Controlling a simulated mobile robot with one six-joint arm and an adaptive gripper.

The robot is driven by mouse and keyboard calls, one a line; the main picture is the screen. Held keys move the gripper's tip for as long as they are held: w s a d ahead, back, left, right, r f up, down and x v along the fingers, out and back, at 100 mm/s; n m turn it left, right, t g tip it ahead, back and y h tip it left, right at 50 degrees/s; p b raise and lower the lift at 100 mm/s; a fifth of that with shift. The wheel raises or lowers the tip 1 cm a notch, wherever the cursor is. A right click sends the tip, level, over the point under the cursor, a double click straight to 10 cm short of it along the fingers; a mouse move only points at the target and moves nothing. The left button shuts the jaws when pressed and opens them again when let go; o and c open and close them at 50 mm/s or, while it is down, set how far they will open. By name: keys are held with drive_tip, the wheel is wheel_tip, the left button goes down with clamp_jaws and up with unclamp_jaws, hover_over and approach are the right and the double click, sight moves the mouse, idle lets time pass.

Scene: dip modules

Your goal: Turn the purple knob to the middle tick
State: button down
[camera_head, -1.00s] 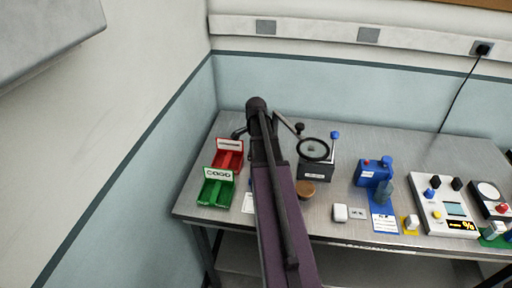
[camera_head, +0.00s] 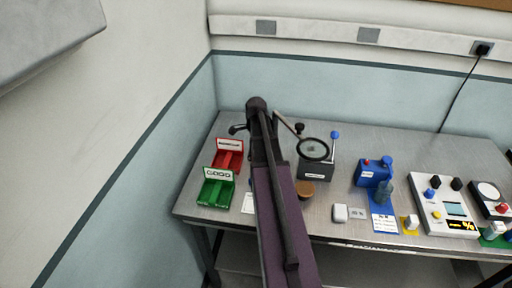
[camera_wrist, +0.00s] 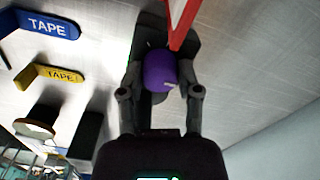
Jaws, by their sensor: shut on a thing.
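The purple knob (camera_wrist: 160,70) shows in the wrist view, with a short pale mark near its lower right edge. My gripper (camera_wrist: 161,76) is shut on it, with one dark finger on each side. The fingers and the palm cover parts of the knob's sides and base. I cannot make out the ticks around it. In the head view my arm covers this area, and the knob is not visible there.
In the wrist view, a red-edged piece (camera_wrist: 182,25) stands close to the knob. Blue (camera_wrist: 48,24) and yellow (camera_wrist: 50,76) TAPE pieces lie left. In the head view, red (camera_head: 228,158) and green (camera_head: 215,190) trays and a magnifier (camera_head: 314,149) flank my arm.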

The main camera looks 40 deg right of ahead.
drive_tip(key=shift+c, duration=1.5)
unclamp_jaws()
drive_tip(key=shift+n, duration=0.5)
